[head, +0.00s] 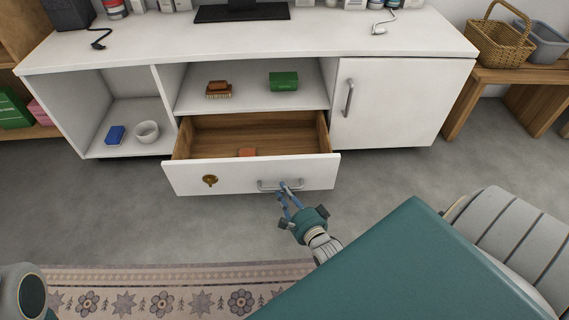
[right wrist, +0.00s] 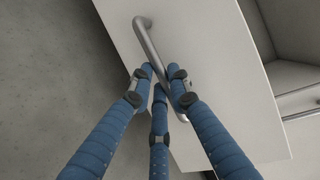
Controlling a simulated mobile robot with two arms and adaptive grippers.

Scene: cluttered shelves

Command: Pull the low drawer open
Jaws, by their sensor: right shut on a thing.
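The low drawer (head: 190,178) of the white cabinet stands pulled out, with its wooden inside showing and an orange item (head: 247,153) in it. Its front has a grey bar handle (head: 265,184) right of centre and a brass-coloured round fitting (head: 210,180) on the left. My right gripper (head: 287,190) is at the handle, its blue fingers shut around the bar. In the right wrist view the fingers (right wrist: 162,88) close on the lower part of the handle (right wrist: 148,42). My left gripper is not in view.
The white cabinet (head: 420,75) has a closed door on the right and open shelves. A brush (head: 218,91) and a green box (head: 283,82) sit above the drawer. A blue item (head: 115,134) and white bowl (head: 147,131) stand at left. Grey floor before the drawer is clear; a patterned rug (head: 160,290) lies nearer.

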